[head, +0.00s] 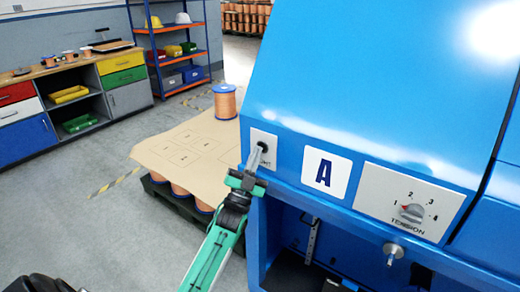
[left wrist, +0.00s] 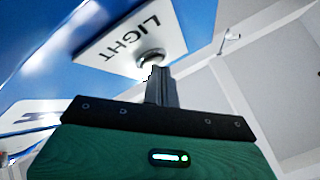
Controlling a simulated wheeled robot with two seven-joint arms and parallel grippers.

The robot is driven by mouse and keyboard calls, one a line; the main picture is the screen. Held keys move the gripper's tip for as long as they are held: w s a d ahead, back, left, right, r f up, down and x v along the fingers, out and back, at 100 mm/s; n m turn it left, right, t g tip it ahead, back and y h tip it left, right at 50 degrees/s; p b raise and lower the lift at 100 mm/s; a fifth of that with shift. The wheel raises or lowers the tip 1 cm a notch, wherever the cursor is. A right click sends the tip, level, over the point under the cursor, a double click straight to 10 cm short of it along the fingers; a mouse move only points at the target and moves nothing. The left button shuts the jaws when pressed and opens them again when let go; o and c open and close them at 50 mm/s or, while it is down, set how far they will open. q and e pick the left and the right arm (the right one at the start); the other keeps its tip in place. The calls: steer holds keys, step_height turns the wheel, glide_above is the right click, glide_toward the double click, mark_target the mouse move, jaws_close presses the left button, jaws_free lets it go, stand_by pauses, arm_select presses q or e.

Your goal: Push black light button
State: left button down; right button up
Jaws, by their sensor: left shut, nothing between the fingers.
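The black light button (head: 262,146) sits on a pale plate (head: 269,137) at the left end of the blue machine's front. In the left wrist view the plate (left wrist: 113,42) reads LIGHT, and the round button (left wrist: 150,58) shows at its edge with a metal rim. My left gripper (head: 257,152) is shut and empty, with its fingertips at the button. In the left wrist view the fingertips (left wrist: 157,72) overlap the button's lower edge; I cannot tell whether they touch or press it. My right gripper is not in view.
The blue machine (head: 350,80) fills the right side, with an "A" label (head: 326,173) and a TENSION dial (head: 411,212) right of the button. A copper spool (head: 224,101) stands on a cardboard-topped pallet (head: 160,152) behind my left arm. Open floor lies to the left.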

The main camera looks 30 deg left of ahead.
arm_select(q)
steer(key=shift+s, duration=0.1)
stand_by(0.3)
steer(key=shift+s, duration=0.3)
steer(key=s+p, duration=0.2)
steer(key=s, duration=0.4)
steer(key=shift+a, duration=0.3)
steer(key=shift+f, duration=0.1)
stand_by(0.4)
